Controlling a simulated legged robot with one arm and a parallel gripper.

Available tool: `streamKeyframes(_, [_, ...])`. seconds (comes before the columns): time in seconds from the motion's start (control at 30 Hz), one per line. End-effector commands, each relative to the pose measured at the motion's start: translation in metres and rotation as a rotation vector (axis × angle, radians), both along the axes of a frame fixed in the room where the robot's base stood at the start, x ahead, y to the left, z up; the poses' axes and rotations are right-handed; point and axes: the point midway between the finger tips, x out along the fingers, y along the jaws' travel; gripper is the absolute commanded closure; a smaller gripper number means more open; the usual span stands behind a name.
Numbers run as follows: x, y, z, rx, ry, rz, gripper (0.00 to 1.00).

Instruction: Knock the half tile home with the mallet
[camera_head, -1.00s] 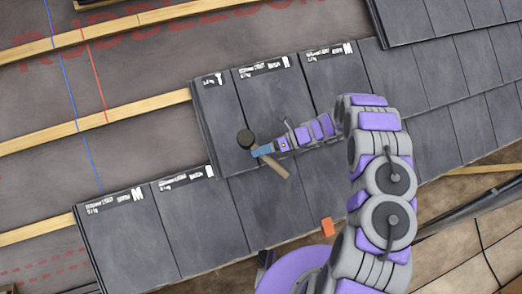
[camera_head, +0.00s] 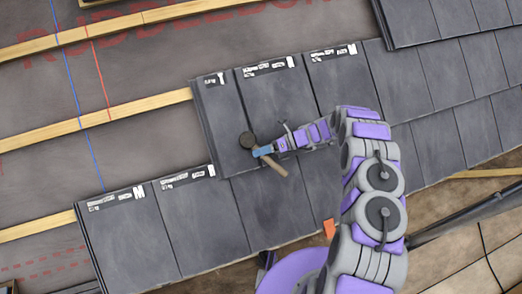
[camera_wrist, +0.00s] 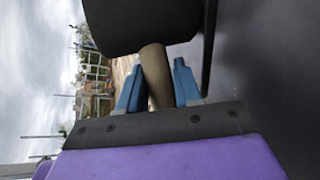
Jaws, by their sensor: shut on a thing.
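The mallet has a round black head (camera_head: 248,140) and a wooden handle (camera_head: 274,166). My gripper (camera_head: 263,151) is shut on the handle just below the head. In the wrist view the blue fingers (camera_wrist: 160,88) close around the handle (camera_wrist: 156,75), and the black head (camera_wrist: 140,22) fills the top. The half tile (camera_head: 213,103) is the narrow dark tile with a short label at the left end of the upper course. The mallet head is over the lower right part of this tile, near its joint with the wider tile (camera_head: 275,95). I cannot tell whether it touches.
Labelled full tiles (camera_head: 120,240) lie in the lower course. Bare timber battens (camera_head: 140,109) cross the membrane (camera_head: 40,130) at left. More tiles (camera_head: 430,30) cover the upper right. An orange piece (camera_head: 329,228) shows beside my arm.

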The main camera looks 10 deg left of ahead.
Motion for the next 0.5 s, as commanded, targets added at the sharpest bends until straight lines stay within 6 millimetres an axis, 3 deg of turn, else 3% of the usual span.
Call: streamKeyframes(0.5, [-0.021,-0.011,0.042,0.002,0.002,0.001,1.0])
